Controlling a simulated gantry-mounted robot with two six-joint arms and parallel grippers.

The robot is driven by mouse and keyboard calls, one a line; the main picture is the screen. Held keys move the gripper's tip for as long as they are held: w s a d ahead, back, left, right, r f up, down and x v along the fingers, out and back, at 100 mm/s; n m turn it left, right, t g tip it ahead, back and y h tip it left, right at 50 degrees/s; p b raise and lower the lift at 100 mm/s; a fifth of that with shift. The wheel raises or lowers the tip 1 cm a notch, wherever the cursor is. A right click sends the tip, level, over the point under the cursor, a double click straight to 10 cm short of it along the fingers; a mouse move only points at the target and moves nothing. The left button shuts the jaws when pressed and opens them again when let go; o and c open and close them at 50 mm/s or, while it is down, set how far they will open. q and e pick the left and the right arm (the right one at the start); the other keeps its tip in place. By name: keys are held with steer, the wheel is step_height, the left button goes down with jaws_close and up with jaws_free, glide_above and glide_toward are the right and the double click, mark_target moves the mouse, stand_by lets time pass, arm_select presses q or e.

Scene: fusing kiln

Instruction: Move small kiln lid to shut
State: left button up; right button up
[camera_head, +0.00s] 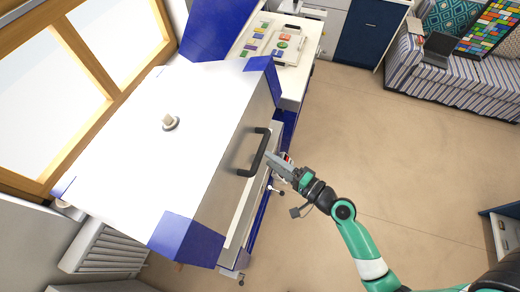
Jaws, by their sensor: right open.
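The kiln lid (125,140) is a large white panel with blue corners and a pale front face, filling the left of the head view. A black bar handle (262,154) is fixed to its front face. Part of the kiln body (257,218), with a blue edge, shows below and to the right of the lid. I cannot tell how wide any gap between lid and body is. My right gripper (278,160) is open, close to the right of the handle; I cannot tell whether it touches it. My left gripper is not in view.
A white table (293,88) with coloured pieces and a tray stands beyond the kiln. A window (80,80) and a radiator (100,250) are on the left. A striped sofa (450,85) is at the upper right. The floor (400,160) right of the kiln is clear.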

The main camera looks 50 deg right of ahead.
mark_target(260, 153)
steer(key=w, duration=0.5)
steer(key=shift+w+a+f, duration=0.1)
steer(key=shift+w+f, duration=0.15)
steer(key=shift+f, duration=0.05)
jaws_close()
stand_by(1.0)
